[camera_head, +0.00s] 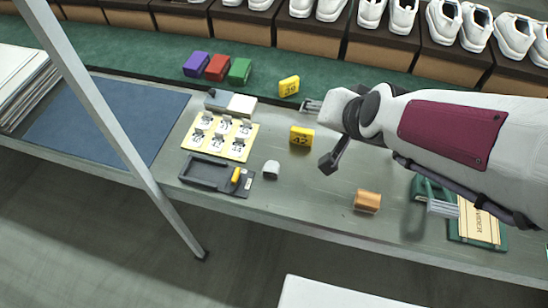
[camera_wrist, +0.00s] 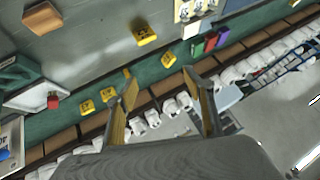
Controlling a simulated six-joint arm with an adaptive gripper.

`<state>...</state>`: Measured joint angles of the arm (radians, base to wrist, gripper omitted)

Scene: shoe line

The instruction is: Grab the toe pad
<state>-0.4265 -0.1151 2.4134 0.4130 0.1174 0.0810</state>
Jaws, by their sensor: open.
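A small white rounded piece (camera_head: 271,169), which looks like the toe pad, sits on the grey bench just right of the dark tray in the head view. A tan-orange block (camera_head: 367,201) stands farther right, near the front edge; it also shows at the top left of the wrist view (camera_wrist: 42,18). I cannot tell for sure which one is the toe pad. My gripper (camera_head: 322,132) is open and empty above the bench, up and right of the white piece and up and left of the tan block. Its spread fingers show in the wrist view (camera_wrist: 160,76).
A yellow numbered block (camera_head: 301,136) stands close to my gripper, another (camera_head: 289,86) farther back. A dark tray (camera_head: 208,173) with a yellow handle and a card of numbered pieces (camera_head: 219,136) lie left. Shoes on boxes (camera_head: 380,50) line the back. A slanted post (camera_head: 112,125) crosses the left.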

